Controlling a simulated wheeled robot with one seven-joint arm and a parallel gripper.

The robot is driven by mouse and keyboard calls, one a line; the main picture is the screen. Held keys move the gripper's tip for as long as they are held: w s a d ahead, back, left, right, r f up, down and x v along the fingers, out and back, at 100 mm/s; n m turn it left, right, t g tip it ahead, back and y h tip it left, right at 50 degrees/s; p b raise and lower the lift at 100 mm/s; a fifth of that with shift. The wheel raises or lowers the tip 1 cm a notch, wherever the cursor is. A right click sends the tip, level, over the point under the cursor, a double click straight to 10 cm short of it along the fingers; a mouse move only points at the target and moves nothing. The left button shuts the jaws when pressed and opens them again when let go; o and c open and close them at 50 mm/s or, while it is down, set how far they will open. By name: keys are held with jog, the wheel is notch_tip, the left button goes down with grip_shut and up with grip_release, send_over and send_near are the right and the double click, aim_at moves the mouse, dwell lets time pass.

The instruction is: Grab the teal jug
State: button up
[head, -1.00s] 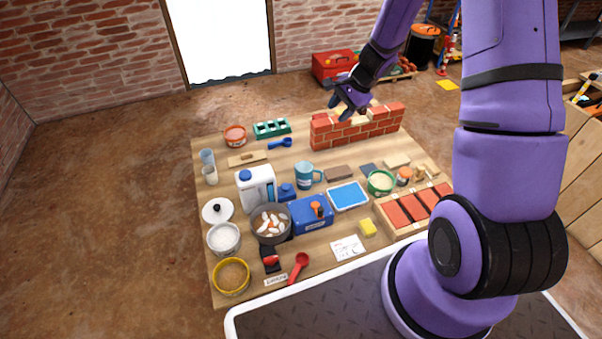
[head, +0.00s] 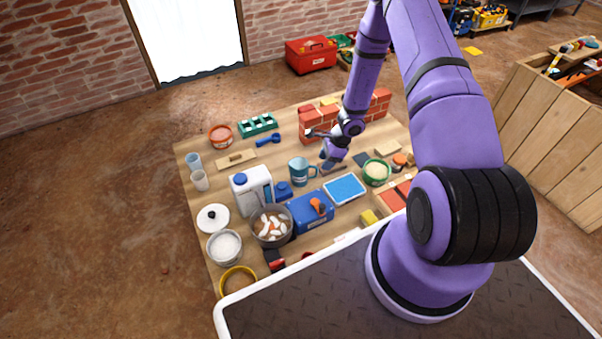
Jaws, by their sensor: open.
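The teal jug (head: 298,172) stands upright near the middle of the wooden board, its handle on the right side. My gripper (head: 319,149) is above the board, just up and to the right of the jug, in front of the brick wall. Its jaws are open, with one finger reaching left and the other down near the jug's handle. Nothing shows between them. I cannot tell whether the lower finger touches the handle.
A white jerrycan (head: 250,190) and a blue box (head: 308,211) stand close to the jug. A blue tray (head: 344,189) lies to its right. The low brick wall (head: 318,122) is behind. A blue scoop (head: 268,140) lies on fairly clear board behind left.

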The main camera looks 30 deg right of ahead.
aim_at(316, 174)
jog(key=shift+x, duration=4.1)
jog(key=shift+w+r, duration=0.1)
jog(key=shift+w, duration=0.1)
grip_shut()
